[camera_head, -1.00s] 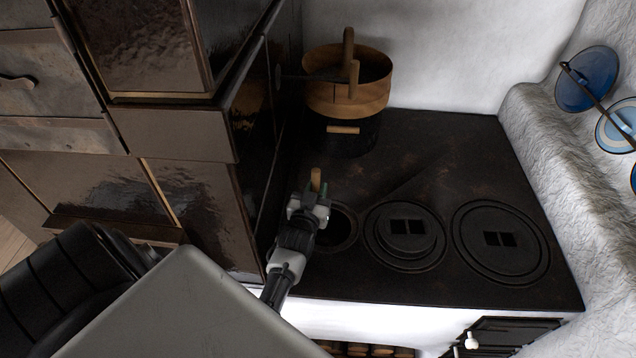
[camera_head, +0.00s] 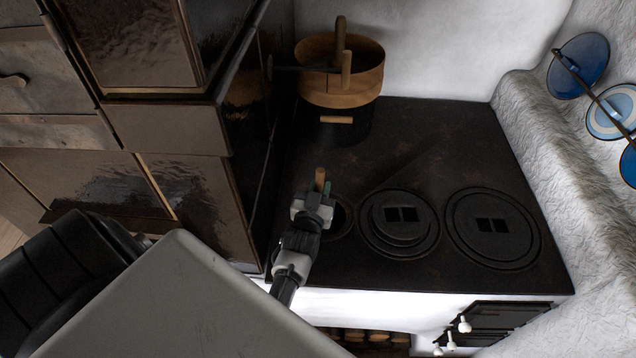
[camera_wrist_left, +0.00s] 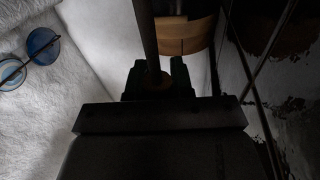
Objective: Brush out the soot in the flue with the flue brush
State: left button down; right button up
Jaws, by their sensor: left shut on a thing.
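My left gripper (camera_head: 316,197) is shut on a round wooden handle (camera_head: 320,178), likely the flue brush's. It is over the left end of the black stove top (camera_head: 410,135), close to the dark tiled stove wall (camera_head: 185,200). In the left wrist view the handle (camera_wrist_left: 147,35) runs up from between the jaws (camera_wrist_left: 158,80). The brush head cannot be made out. An open round hole (camera_head: 343,216) in the stove top is partly hidden behind the gripper. No soot can be made out. My right gripper is not in view.
Two ringed plates (camera_head: 398,248) (camera_head: 510,257) lie right of the hole. Blue plates (camera_head: 580,65) hang on the right wall. The stove top's back right is clear.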

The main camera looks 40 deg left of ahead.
pick_arm(q)
jog(key=shift+w+a+r+n+b, duration=0.1)
jog(key=shift+w+a+n+b, duration=0.05)
jog(key=shift+w, duration=0.65)
jog(key=shift+w+a+r+n+b, duration=0.1)
jog(key=shift+w+a+n+b, duration=0.05)
jog(key=shift+w, duration=0.6)
dwell(0.4)
notch_tip(320, 180, up, 16)
jog(key=p, duration=1.4)
jog(key=shift+p, duration=0.4)
